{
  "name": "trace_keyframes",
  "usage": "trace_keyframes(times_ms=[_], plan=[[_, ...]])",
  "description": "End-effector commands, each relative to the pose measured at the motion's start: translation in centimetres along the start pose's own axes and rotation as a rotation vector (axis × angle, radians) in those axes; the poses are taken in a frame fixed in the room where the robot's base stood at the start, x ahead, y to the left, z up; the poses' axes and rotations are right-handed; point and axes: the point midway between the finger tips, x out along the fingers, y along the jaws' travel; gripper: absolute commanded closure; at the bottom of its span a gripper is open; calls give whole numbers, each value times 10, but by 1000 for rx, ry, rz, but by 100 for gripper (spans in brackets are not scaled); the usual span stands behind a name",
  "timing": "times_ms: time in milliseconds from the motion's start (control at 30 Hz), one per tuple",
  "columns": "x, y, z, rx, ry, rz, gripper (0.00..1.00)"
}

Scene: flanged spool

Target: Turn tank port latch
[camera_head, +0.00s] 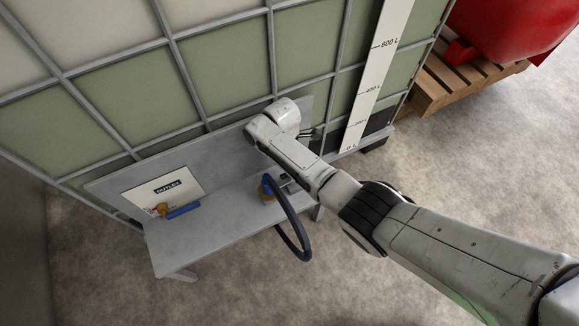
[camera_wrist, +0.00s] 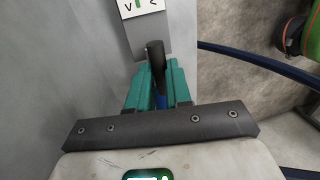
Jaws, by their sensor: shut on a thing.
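In the wrist view, my gripper (camera_wrist: 158,88) has its teal fingers shut on a latch lever (camera_wrist: 157,60). The lever is dark at its far end and blue between the fingers. It stands out in front of a grey plate, under a white label (camera_wrist: 142,6) with a green mark. In the head view, the end of my arm hangs over the right part of the grey bench (camera_head: 215,232), against its back panel. There, my wrist hides the fingers and the lever. The tank (camera_head: 225,55) is a pale green container in a metal grid.
A brass valve with a blue handle (camera_head: 183,211) sits by the OUTLET sign (camera_head: 168,187) at the bench's left. A dark hose (camera_head: 290,222) loops off the front edge. The floor in front is clear.

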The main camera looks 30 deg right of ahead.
Motion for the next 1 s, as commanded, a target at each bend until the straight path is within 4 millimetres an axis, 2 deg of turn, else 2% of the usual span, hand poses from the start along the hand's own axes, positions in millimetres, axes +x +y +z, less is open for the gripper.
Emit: trace_keyframes(times_ms=[133, 167, 400, 633, 733, 1000], plan=[[-1, 1, -1, -4, 0, 4, 100], [-1, 1, -1, -4, 0, 4, 79], [0, 1, -1, -2, 0, 2, 56], [-1, 0, 0, -1, 0, 1, 56], [-7, 0, 0, -1, 0, 2, 56], [-49, 0, -1, -1, 0, 4, 56]])
